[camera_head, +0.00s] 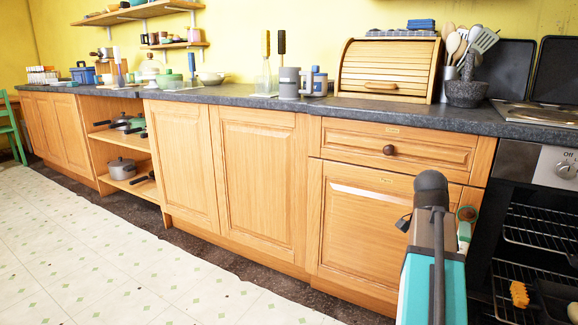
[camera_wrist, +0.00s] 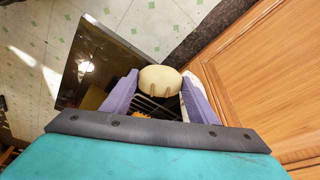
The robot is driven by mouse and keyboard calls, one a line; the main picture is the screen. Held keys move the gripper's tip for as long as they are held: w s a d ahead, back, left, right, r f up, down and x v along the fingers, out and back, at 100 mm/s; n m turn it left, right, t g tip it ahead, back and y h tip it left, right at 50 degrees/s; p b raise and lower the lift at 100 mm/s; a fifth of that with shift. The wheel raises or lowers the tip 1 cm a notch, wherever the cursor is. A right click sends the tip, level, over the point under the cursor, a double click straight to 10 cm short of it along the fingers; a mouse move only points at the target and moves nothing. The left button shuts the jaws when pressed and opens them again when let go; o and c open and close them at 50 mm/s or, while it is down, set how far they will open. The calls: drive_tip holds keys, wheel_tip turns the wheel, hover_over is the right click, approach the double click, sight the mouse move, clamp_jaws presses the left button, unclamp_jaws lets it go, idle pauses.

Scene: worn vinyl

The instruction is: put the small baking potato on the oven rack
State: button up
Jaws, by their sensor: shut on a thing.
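The pale beige, rounded potato (camera_wrist: 158,76) is between the two purple fingers of my gripper (camera_wrist: 160,84) in the wrist view, and the fingers are shut on it. In the head view the fingers and potato cannot be made out clearly beside my arm. The open oven shows an upper wire rack (camera_head: 540,232) and a lower one (camera_head: 508,290) at the right. Rack bars (camera_wrist: 158,106) also show below the potato in the wrist view. The potato appears above them, but the gap cannot be judged.
An orange food piece (camera_head: 519,294) and a dark tray (camera_head: 555,300) are low in the oven. The glass oven door (camera_wrist: 95,62) appears lowered at the left in the wrist view. Wooden cabinets (camera_head: 258,180) stand left of the oven. The pale floor (camera_head: 120,260) is clear.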

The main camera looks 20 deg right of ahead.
drive_tip(key=w+a+r+n+t+y+p, duration=0.1)
drive_tip(key=w+a+r+n+t, duration=0.1)
drive_tip(key=w+a+n, duration=0.9)
drive_tip(key=w+a+r+n+t+y+p, duration=0.15)
drive_tip(key=w+a+n, duration=0.3)
drive_tip(key=a, duration=1.35)
drive_tip(key=w+a+r+n+t+y+p, duration=0.1)
drive_tip(key=w+a+r+n, duration=0.2)
drive_tip(key=w+a+n, duration=0.8)
drive_tip(key=a+r+m+p, duration=0.3)
drive_tip(key=r+m+p, duration=0.1)
drive_tip(key=r+p, duration=2.8)
drive_tip(key=p, duration=0.6)
drive_tip(key=shift+m, duration=0.35)
drive_tip(key=s+f, duration=0.5)
drive_tip(key=f, duration=0.1)
drive_tip(key=shift+s+f, duration=0.15)
drive_tip(key=shift+f, duration=0.1)
